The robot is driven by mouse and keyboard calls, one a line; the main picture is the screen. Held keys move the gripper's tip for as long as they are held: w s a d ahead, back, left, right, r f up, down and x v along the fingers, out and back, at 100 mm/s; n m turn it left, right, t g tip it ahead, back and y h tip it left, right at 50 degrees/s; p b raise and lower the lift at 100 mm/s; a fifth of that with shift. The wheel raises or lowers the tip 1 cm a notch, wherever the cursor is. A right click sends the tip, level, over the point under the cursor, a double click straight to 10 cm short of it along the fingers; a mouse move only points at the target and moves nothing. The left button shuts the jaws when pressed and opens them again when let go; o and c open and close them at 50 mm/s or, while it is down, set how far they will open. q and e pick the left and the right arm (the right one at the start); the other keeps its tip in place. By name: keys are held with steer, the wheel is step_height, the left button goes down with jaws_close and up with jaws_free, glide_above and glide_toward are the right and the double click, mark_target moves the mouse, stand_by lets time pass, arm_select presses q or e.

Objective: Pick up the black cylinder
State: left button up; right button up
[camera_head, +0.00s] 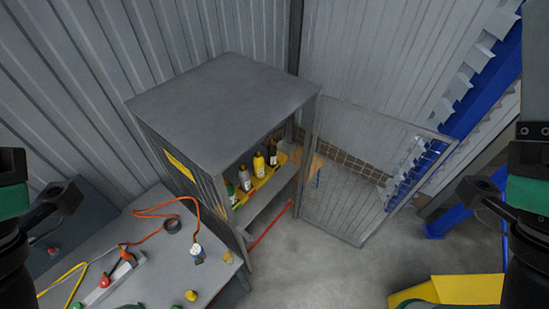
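A black cylinder (272,153), a dark bottle-like shape, stands upright at the far end of a row on the upper level of the open grey cabinet (224,96). A yellow cylinder (259,166) stands beside it on the near side. Dark parts of my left gripper and arm (62,199) show at the left edge, and of my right gripper and arm (481,196) at the right edge. Both are well away from the cylinder. Whether the grippers are open or shut cannot be made out.
A white bottle (244,180) and a green bottle (231,193) also stand in the cabinet. Its mesh door (362,176) stands open to the right. The grey table (150,273) holds an orange cable, a black ring and small parts. A yellow object (450,290) lies front right.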

stand_by(0.5)
arm_select(q)
steer(key=o, duration=0.9)
